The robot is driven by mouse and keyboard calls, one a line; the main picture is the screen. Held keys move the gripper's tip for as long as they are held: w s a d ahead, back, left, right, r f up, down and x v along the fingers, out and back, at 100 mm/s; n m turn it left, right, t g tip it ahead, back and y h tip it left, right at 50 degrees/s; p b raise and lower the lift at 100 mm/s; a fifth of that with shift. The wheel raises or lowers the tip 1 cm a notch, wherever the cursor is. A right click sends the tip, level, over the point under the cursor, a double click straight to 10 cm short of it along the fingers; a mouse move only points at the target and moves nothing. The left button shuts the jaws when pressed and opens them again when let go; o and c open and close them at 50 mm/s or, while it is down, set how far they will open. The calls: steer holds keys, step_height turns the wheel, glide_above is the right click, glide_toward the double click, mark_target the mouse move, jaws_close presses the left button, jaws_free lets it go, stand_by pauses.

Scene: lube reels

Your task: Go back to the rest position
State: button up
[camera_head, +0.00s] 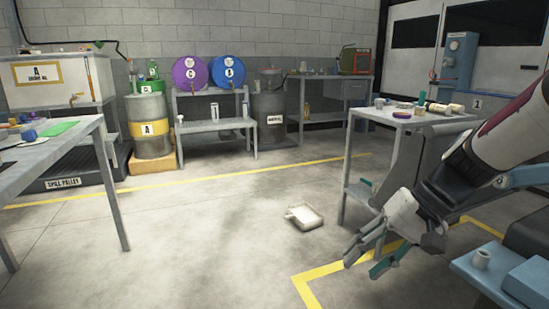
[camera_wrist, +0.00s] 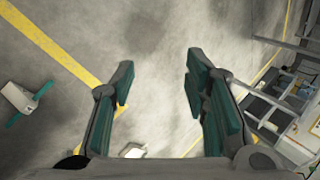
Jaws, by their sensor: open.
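My gripper (camera_head: 368,258) hangs at the right of the head view, pointing down and to the left above the floor. Nothing is held. My arm comes in from the right edge of the head view and passes in front of part of the right-hand cart.
A grey cart (camera_head: 372,114) with small items stands behind my arm. A pale tray (camera_head: 304,217) lies on the floor left of my gripper. A workbench (camera_head: 92,124) stands at far left, a drum rack (camera_head: 214,126) at the back.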

steer(key=s+d+r+n+h, duration=0.1)
steer(key=s+r+h, duration=0.15)
steer(key=s, duration=1.05)
steer(key=s+d+r+n+h, duration=0.15)
steer(key=s+h, duration=0.25)
steer(key=s, duration=0.9)
step_height(320, 180, up, 39)
steer(key=t+p, duration=0.3)
steer(key=p, duration=3.5)
steer(key=shift+o, duration=0.2)
steer(key=shift+f+m, duration=0.15)
steer(key=shift+m, duration=0.1)
